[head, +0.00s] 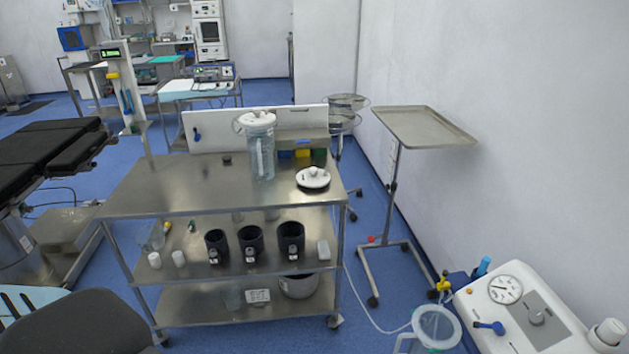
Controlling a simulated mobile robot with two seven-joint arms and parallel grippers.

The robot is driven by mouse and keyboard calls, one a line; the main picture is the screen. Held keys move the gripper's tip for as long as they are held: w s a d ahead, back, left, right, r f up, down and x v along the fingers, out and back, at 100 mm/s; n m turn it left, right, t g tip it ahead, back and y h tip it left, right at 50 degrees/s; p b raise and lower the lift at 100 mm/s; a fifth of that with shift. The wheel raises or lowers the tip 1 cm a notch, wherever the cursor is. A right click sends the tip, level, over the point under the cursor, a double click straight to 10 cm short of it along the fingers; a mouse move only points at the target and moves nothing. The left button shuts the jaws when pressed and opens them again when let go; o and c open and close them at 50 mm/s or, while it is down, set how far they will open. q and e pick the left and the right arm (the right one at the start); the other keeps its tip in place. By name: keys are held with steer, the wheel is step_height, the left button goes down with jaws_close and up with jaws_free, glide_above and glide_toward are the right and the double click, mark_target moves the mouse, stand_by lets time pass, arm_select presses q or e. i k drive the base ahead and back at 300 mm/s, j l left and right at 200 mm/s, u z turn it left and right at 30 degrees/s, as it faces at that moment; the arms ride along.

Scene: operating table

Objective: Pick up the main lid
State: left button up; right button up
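A round white lid (315,180) with a raised knob lies on the steel top of a wheeled cart, near its right front edge. A tall clear canister with a handle (262,158) stands upright just left of it, apart from it. A white piece (254,120) sits at the canister's top; I cannot tell whether it is a separate lid. I cannot tell from its look alone which white piece is the main lid. Neither of my grippers is in view.
The cart's steel top (180,185) is mostly clear on the left. Several dark cups (250,240) stand on the shelf below. A steel tray stand (425,128) is to the right. A white machine with a gauge (530,310) is at bottom right, a dark chair (80,325) at bottom left.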

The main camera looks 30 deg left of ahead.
mark_target(312, 177)
steer(key=j, duration=0.8)
steer(key=k+j+u, duration=0.15)
steer(key=j, duration=0.65)
